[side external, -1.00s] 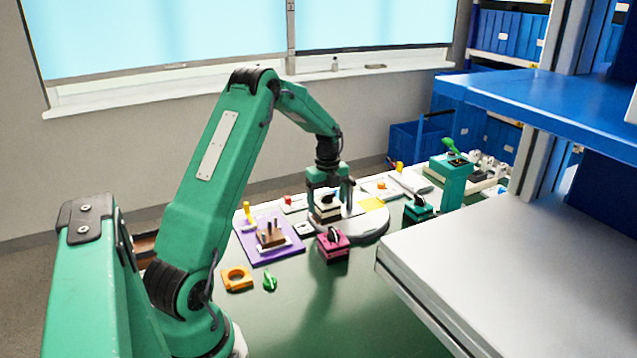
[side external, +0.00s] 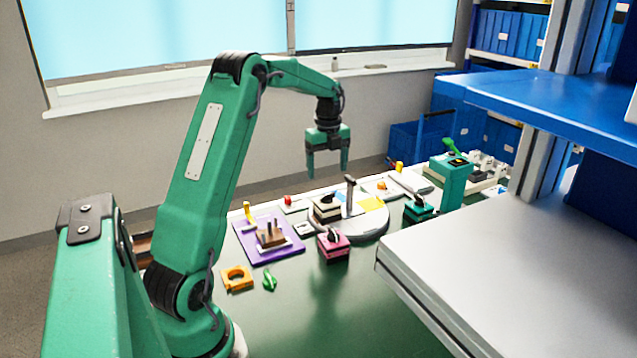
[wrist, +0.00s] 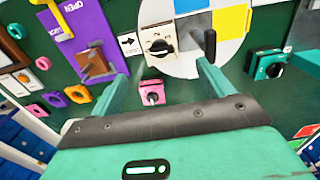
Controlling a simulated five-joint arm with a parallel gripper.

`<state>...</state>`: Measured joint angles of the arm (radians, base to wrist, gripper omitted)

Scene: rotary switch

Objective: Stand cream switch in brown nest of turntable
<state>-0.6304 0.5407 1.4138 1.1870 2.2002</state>
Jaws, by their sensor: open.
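The cream switch (side external: 324,211), with a black knob on top, stands upright on the left part of the round turntable (side external: 362,230). It also shows in the wrist view (wrist: 152,37), near the turntable's left edge (wrist: 180,66). My gripper (side external: 327,171) is open and empty, in the air well above the switch and apart from it. In the wrist view its two fingers (wrist: 163,72) are spread, with the switch beyond them. I see no brown nest surface on the turntable; whether one lies under the switch is hidden.
A dark post (side external: 350,195) rises from the turntable beside the switch. A pink switch (side external: 333,245) stands in front. A purple plate (side external: 255,254) with a brown pegged block (side external: 271,241) lies left. A teal switch (side external: 419,211) stands right.

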